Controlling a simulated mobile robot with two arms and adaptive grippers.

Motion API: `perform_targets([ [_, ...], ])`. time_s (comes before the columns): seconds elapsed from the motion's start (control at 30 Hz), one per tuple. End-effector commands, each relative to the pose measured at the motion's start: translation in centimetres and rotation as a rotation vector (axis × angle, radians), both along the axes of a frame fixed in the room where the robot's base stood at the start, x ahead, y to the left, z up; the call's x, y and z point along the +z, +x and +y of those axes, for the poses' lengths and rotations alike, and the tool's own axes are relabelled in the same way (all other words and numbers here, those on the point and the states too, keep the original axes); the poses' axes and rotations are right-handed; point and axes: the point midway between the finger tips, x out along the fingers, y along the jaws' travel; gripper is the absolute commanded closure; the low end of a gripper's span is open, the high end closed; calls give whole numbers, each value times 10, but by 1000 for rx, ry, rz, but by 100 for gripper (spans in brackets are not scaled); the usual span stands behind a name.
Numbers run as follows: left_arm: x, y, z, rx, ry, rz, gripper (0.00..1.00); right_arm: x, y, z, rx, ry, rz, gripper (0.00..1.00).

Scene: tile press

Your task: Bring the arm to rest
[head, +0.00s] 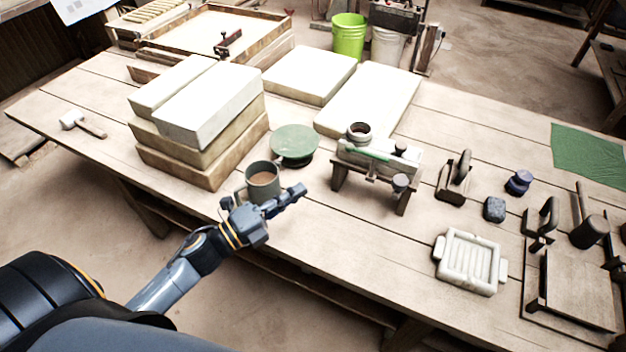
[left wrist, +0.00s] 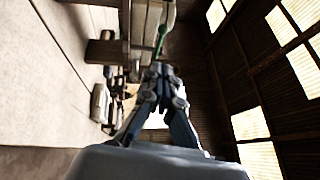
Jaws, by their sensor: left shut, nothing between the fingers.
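My left arm reaches in from the lower left in the head view. Its gripper (head: 296,192) is shut and empty, just above the front edge of the wooden table (head: 330,240). It points right, close in front of a grey-green mug (head: 263,187) with brown contents, and overlaps the mug's lower part in the picture. Whether it touches the mug cannot be told. In the left wrist view the fingers (left wrist: 161,72) are together, with nothing between them. My right gripper is not in view.
Stacked blocks (head: 200,130) and a green round plate (head: 295,142) stand behind the mug. A small wooden stand (head: 375,170) is right of the gripper. A white slotted tray (head: 469,262) and a press (head: 575,270) lie farther right. The front table strip between is clear.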

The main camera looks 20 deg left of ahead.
Motion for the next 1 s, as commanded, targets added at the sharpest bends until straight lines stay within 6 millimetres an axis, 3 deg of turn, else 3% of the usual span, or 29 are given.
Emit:
perform_targets([
  [0.37, -1, 2, 9, 76, -71, 60, 100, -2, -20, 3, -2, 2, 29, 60],
  [0.5, -9, 10, 25, 258, -250, 223, 100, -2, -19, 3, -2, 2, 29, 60],
  [0.63, -30, 3, 40, 457, -468, 432, 100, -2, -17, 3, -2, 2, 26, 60],
  [0.77, -58, -19, 45, 643, -675, 658, 100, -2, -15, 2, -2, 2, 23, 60],
  [1.0, -102, -89, 25, 934, -962, 1062, 100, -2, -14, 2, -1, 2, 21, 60],
])
